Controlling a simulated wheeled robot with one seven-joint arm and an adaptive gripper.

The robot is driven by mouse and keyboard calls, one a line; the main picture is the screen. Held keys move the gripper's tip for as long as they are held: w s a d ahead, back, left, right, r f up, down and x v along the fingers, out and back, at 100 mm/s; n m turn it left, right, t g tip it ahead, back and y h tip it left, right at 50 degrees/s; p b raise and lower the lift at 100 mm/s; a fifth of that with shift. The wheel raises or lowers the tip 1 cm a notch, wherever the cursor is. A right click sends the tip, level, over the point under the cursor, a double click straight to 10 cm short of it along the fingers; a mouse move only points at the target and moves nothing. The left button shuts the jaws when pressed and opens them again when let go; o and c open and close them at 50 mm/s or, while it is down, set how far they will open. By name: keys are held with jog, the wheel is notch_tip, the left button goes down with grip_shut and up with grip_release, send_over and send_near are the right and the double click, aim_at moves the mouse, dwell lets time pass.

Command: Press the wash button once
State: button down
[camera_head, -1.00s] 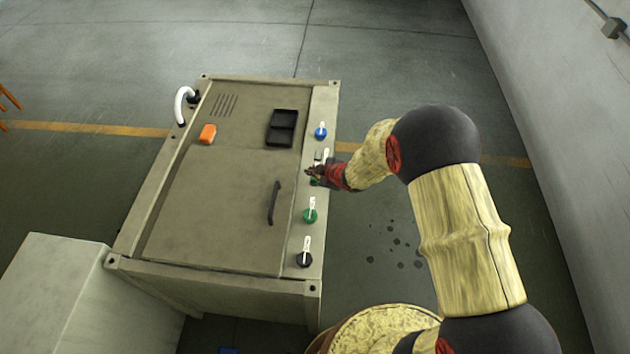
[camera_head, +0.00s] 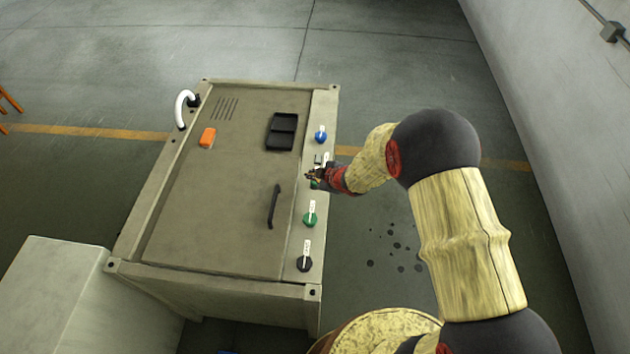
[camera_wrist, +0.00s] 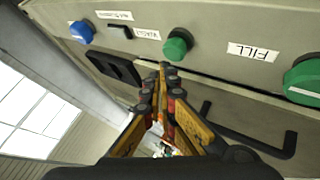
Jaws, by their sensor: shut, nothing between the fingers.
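The control strip on the machine's right edge carries a green button (camera_wrist: 178,46) beside a small upside-down label (camera_wrist: 147,34) that seems to read WASH. In the head view this green button (camera_head: 314,184) is mostly covered by my gripper (camera_head: 314,175). In the wrist view my gripper (camera_wrist: 166,68) is shut and empty, its fingertips just below and left of the green button. I cannot tell whether they touch it.
A larger green knob (camera_wrist: 305,80) sits by the FILL label (camera_wrist: 253,50). A blue knob (camera_wrist: 81,32), a black switch (camera_wrist: 118,31) and a black knob (camera_head: 304,264) share the strip. A black door handle (camera_head: 273,206) stands out from the panel. Floor right of the machine is open.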

aim_at(314, 183)
jog(key=shift+f, duration=0.1)
dwell(0.3)
jog(key=shift+f+b, duration=0.35)
jog(key=shift+b, duration=0.05)
jog(key=shift+f+b, duration=0.5)
jog(key=shift+f, duration=0.05)
dwell(0.7)
jog(key=shift+r, duration=0.1)
jog(key=shift+r+p, duration=0.8)
jog(key=shift+r, duration=0.1)
notch_tip(314, 183, up, 5)
jog(key=p, duration=0.4)
dwell(1.0)
